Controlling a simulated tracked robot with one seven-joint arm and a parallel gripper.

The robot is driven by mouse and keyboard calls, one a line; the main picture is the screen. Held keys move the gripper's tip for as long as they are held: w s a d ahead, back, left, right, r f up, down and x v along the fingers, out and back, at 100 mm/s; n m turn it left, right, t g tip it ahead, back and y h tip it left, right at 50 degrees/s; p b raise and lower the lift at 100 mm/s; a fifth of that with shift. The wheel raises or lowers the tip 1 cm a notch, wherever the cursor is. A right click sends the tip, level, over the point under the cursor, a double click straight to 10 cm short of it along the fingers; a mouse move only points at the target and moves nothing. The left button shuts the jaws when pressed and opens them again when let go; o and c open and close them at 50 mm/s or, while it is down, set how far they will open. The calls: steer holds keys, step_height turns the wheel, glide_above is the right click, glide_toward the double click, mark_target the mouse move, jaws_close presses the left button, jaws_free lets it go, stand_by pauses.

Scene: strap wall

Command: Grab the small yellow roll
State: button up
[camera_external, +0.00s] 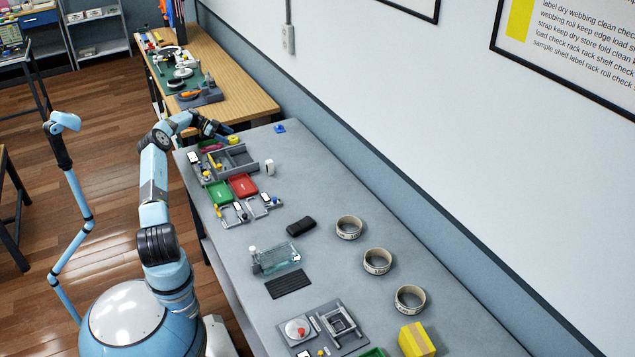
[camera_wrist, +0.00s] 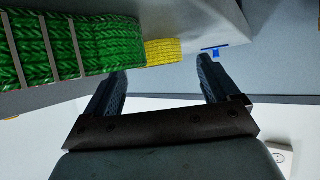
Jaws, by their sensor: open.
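The small yellow roll (camera_wrist: 163,50) has a woven surface and shows in the wrist view just beyond the gap between my fingertips, beside a larger green woven roll (camera_wrist: 70,48). In the external view a small yellow piece (camera_external: 233,140), likely the same roll, lies near the far end of the grey table. My gripper (camera_wrist: 160,72) is open and empty, its two dark fingers spread on either side of the gap. In the external view my gripper (camera_external: 217,130) is low over the far left corner of the table, close to the yellow piece. The roll's lower part is not clear.
A grey divided tray (camera_external: 236,157) stands nearby, with green (camera_external: 219,193) and red (camera_external: 242,185) bins next to it. A small blue object (camera_external: 279,128) lies near the wall. Several tape rings (camera_external: 349,228) stand along the right. The table between bins and wall is mostly clear.

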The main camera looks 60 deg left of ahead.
mark_target(233, 140)
steer(key=x, duration=0.2)
steer(key=shift+w+d+f, duration=0.1)
steer(key=shift+w+f, duration=0.05)
steer(key=c, duration=1.2)
steer(key=shift+o, duration=0.2)
